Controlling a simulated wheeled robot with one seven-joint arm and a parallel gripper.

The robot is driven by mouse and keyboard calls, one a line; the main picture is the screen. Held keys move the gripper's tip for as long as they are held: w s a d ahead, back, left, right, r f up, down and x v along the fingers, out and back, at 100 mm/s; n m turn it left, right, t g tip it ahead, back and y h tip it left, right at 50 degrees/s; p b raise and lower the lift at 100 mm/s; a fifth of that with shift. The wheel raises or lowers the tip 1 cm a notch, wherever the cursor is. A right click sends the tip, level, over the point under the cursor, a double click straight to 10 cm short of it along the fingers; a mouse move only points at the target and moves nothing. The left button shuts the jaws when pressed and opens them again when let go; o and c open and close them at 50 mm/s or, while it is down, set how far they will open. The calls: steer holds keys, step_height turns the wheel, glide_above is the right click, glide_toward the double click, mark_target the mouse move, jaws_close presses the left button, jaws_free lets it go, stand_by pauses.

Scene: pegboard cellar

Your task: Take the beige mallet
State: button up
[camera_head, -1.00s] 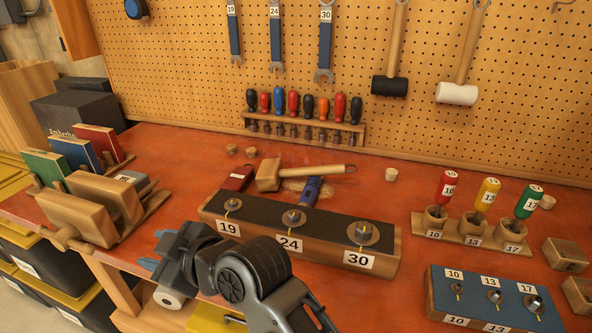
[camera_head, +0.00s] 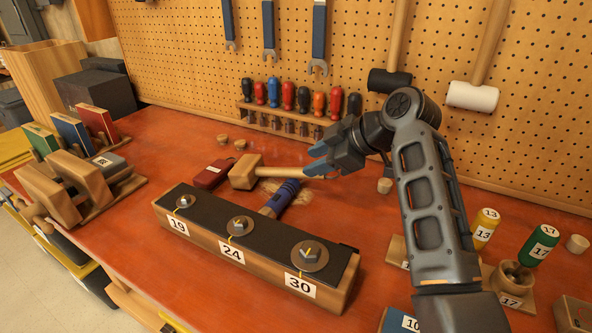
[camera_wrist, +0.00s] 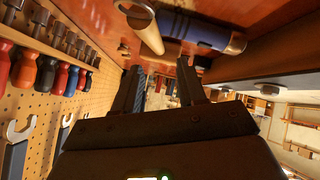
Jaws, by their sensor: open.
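The beige wooden mallet (camera_head: 245,173) lies on the red bench, its block head to the left and its handle (camera_head: 285,171) pointing right. My gripper (camera_head: 316,160) is open and empty at the free end of the handle. In the head view its blue fingers overlap the handle end. In the wrist view the mallet's handle (camera_wrist: 146,28) lies beyond and slightly left of the fingertips (camera_wrist: 160,66), outside the jaws. I cannot tell whether a finger touches it.
A blue-handled tool (camera_head: 282,196) lies just in front of the mallet. A long block with large bolts (camera_head: 255,240) stands nearer. A screwdriver rack (camera_head: 290,120) stands behind by the pegboard (camera_head: 200,60). A dark red box (camera_head: 211,174) sits left of the mallet's head.

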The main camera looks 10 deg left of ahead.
mark_target(285, 172)
steer(key=shift+w+f+p, duration=0.35)
steer(key=shift+w+f, duration=0.55)
steer(key=shift+f, duration=0.15)
steer(key=shift+p+x, duration=0.4)
steer(key=shift+x, duration=1.9)
steer(key=shift+w+d+f, duration=0.1)
steer(key=shift+d+f, duration=0.05)
steer(key=shift+c, duration=0.3)
jaws_close()
